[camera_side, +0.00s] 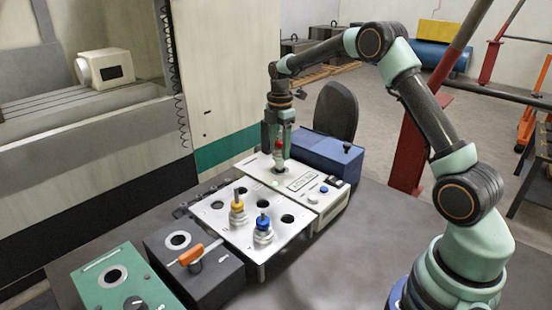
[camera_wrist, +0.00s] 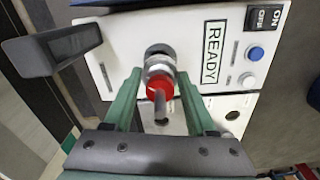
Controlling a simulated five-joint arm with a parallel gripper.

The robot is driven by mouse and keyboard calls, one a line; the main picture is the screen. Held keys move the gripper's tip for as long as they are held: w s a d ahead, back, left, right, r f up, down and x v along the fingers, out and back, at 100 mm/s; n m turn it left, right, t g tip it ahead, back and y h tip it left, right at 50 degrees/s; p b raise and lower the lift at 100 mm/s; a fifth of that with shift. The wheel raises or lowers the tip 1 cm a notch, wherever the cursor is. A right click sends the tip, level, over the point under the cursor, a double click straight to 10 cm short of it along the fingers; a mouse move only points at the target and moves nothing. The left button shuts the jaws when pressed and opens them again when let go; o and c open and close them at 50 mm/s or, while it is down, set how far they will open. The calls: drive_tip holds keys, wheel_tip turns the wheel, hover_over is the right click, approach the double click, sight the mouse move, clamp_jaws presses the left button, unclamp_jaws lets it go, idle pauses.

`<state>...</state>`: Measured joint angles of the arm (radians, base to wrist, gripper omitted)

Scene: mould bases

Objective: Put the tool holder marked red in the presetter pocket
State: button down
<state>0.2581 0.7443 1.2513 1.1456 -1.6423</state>
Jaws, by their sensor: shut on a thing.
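The red-marked tool holder (camera_side: 279,146) is upright between the fingers of my gripper (camera_side: 279,153), which is shut on it. In the wrist view the red collar and metal flange of the holder (camera_wrist: 159,84) lie between the green fingertips of my gripper (camera_wrist: 160,77). The presetter (camera_side: 329,204) is the pale box with a READY label; its top also shows in the wrist view (camera_wrist: 190,28). The holder is over the presetter's pocket area. The pocket is mostly hidden by the holder, and I cannot tell how far the holder sits in it.
A white rack plate (camera_side: 222,232) holds a yellow-marked holder (camera_side: 237,208) and a blue-marked holder (camera_side: 263,230), with several empty holes. A dark box with an orange lever (camera_side: 190,256) and a green box (camera_side: 88,277) stand at front left. A blue case (camera_side: 318,152) stands behind the presetter.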

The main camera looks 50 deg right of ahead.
sight(280, 158)
drive_tip(key=shift+f, duration=1.8)
drive_tip(key=shift+c, duration=0.6)
unclamp_jaws()
drive_tip(key=shift+f, duration=0.15)
wheel_tip(280, 158, up, 11)
drive_tip(key=shift+r, duration=0.65)
